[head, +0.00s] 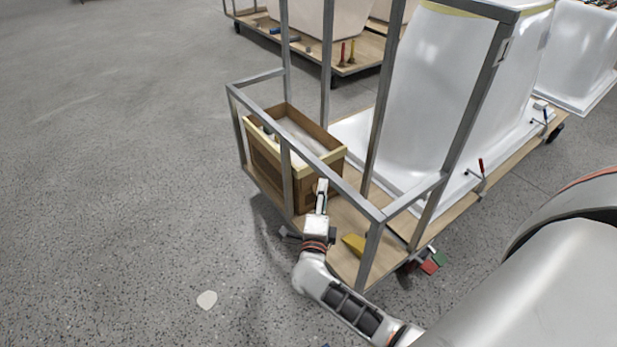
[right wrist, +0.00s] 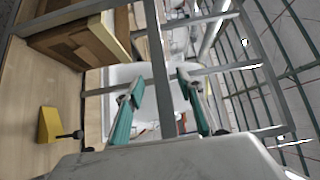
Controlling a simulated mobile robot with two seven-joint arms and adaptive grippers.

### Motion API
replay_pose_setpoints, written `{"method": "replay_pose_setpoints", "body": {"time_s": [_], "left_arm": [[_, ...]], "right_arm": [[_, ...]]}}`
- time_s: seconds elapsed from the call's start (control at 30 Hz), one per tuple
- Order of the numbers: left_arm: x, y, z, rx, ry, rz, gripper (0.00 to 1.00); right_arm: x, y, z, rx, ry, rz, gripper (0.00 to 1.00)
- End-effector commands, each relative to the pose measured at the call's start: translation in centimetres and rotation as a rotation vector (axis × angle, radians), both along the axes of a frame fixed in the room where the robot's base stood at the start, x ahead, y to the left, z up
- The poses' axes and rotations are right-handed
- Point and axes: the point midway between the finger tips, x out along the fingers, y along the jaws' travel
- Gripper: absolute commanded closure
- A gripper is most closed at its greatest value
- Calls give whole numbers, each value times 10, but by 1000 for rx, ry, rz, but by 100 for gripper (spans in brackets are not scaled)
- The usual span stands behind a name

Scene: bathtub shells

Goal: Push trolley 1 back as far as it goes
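A trolley with a wooden deck (head: 347,223) and grey metal frame stands in front of me in the head view. No number is readable on it. My right gripper (head: 321,190) is at the trolley's near end rail, beside an open box. In the right wrist view its two teal-padded fingers (right wrist: 155,76) are apart. A grey frame bar (right wrist: 162,45) runs through the gap between them in the picture; contact cannot be told. My left gripper is not in view.
The open box (head: 275,165) sits at the trolley's left end, with a yellow wedge (head: 354,243) nearby on the deck. Clamps stand along the right edge. Another loaded trolley (head: 352,55) stands behind.

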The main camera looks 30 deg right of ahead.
Motion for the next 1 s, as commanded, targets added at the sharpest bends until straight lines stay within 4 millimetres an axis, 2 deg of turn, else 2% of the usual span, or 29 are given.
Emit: {"method": "replay_pose_setpoints", "body": {"time_s": [0.17, 0.6, 0.97, 1.0], "left_arm": [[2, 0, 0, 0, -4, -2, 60], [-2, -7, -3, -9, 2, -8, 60], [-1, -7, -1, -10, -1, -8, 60], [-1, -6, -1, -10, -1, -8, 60]], "right_arm": [[9, -10, -2, 9, -1, -10, 62], [54, -48, -2, 8, 0, -7, 62], [59, -52, -1, 9, -1, -8, 62], [59, -52, -1, 9, -1, -8, 68]]}}
